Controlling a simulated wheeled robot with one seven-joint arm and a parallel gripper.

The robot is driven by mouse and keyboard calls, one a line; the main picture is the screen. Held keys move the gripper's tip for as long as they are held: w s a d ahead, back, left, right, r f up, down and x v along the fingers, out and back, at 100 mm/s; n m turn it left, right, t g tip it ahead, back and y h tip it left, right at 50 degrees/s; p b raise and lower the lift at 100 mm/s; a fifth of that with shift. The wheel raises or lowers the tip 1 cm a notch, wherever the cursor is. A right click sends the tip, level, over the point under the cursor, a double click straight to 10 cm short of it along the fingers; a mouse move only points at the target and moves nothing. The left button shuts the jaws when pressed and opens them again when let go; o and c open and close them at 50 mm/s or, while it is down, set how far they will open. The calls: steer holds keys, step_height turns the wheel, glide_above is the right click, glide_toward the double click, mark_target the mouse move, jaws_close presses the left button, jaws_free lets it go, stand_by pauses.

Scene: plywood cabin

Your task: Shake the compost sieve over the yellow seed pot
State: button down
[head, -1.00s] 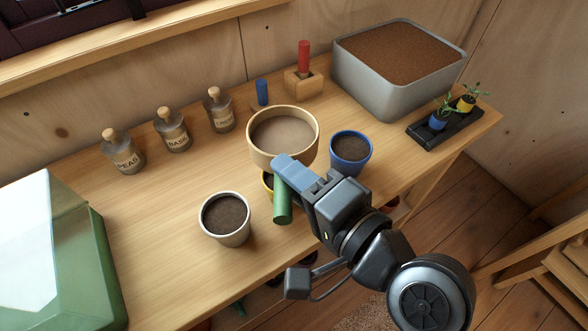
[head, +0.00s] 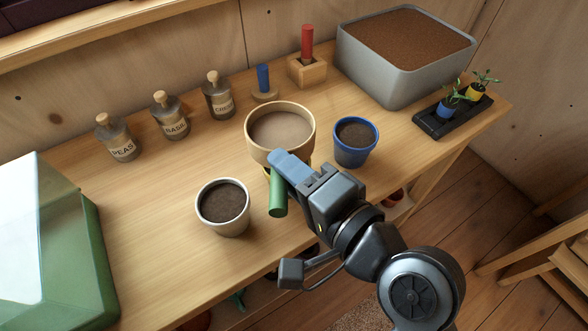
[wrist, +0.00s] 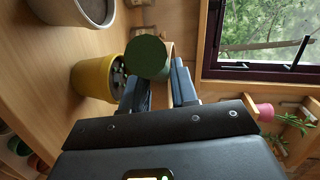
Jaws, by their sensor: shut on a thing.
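The compost sieve (head: 281,107) is a round wooden ring with a grey-tan inside and a green handle (head: 278,196). My gripper (head: 290,166) is shut on the handle and holds the sieve roughly level above the bench. The yellow seed pot (head: 267,173) is mostly hidden beneath the sieve and gripper; only a sliver shows at the sieve's near left. In the wrist view the yellow pot (wrist: 92,82) stands upright with dark contents, beside the green handle (wrist: 149,57) between my fingers. Whether compost is falling cannot be seen.
A white pot (head: 223,226) and a blue pot (head: 355,150) of dark soil flank the sieve closely. Labelled bottles (head: 172,124), a blue-handled tool (head: 263,78) and a red-handled one (head: 307,42) stand behind. A grey compost bin (head: 400,83) and seedling tray (head: 451,117) are right.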

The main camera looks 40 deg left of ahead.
steer(key=shift+a, duration=0.5)
steer(key=shift+d, duration=2)
steer(key=shift+a+p, duration=0.7)
steer(key=shift+a, duration=1.3)
steer(key=shift+r+p, duration=0.1)
steer(key=shift+p, duration=0.9)
steer(key=shift+d, duration=2)
steer(key=shift+a+p, duration=0.4)
steer(key=shift+a, duration=1.6)
steer(key=shift+d, duration=2)
steer(key=shift+a, duration=2)
